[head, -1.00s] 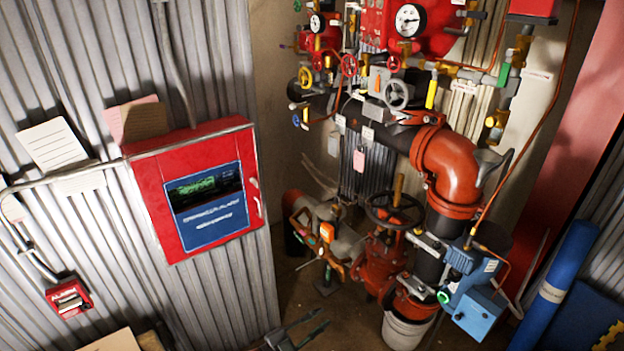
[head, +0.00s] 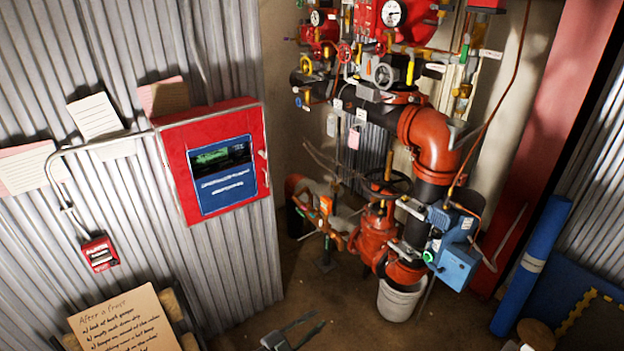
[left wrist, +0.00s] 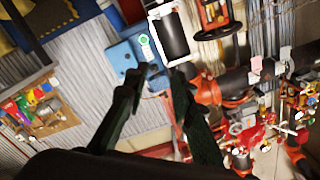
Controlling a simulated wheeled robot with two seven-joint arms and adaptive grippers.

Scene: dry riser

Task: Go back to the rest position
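My left gripper (head: 316,320) shows at the bottom edge of the head view, low in front of the corrugated wall. Its two dark fingers stand apart with nothing seen between them. In the left wrist view the same gripper (left wrist: 160,72) is open, with the blue box (left wrist: 125,58) and pipework beyond the fingers. I see no contact with anything. My right gripper is not in view.
A red cabinet (head: 178,170) hangs on the corrugated wall at left. The red riser pipes (head: 440,150) and a white bucket (head: 401,300) stand in the corner. A note board (head: 125,325) is at lower left. Brown floor (head: 335,300) lies open beyond the gripper.

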